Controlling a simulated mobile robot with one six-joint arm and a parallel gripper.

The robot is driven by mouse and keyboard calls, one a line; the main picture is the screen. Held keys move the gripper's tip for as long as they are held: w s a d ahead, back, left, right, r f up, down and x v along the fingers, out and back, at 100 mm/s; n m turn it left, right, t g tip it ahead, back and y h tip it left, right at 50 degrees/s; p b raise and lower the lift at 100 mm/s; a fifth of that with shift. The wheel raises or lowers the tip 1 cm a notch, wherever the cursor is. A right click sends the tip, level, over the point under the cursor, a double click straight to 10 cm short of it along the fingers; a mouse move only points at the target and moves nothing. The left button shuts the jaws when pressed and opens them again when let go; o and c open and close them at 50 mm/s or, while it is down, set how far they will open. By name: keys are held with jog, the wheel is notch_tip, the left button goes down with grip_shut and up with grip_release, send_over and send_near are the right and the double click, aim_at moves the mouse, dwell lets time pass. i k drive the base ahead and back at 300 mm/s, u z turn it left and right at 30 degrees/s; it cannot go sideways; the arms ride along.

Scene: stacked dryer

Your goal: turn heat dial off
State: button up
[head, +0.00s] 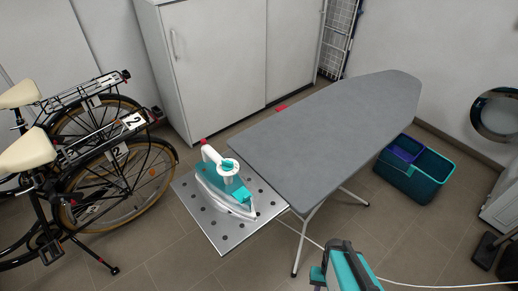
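A white and teal iron (226,185) rests on a perforated metal plate (245,238) at the near end of the ironing board. A round white part shows on the iron, but I cannot tell what it is.
The grey ironing board (330,125) spans the middle. Bicycles (75,170) stand left, and a white cabinet (220,60) is behind. A teal basket (415,175) stands right of the board.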

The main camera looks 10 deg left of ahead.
aim_at(227, 166)
jog(key=u, duration=0.7)
jog(key=k, duration=0.1)
jog(key=z, duration=1.9)
jog(key=k, duration=0.9)
jog(key=u, duration=3.2)
jog(key=i, duration=0.15)
jog(key=z, duration=1.5)
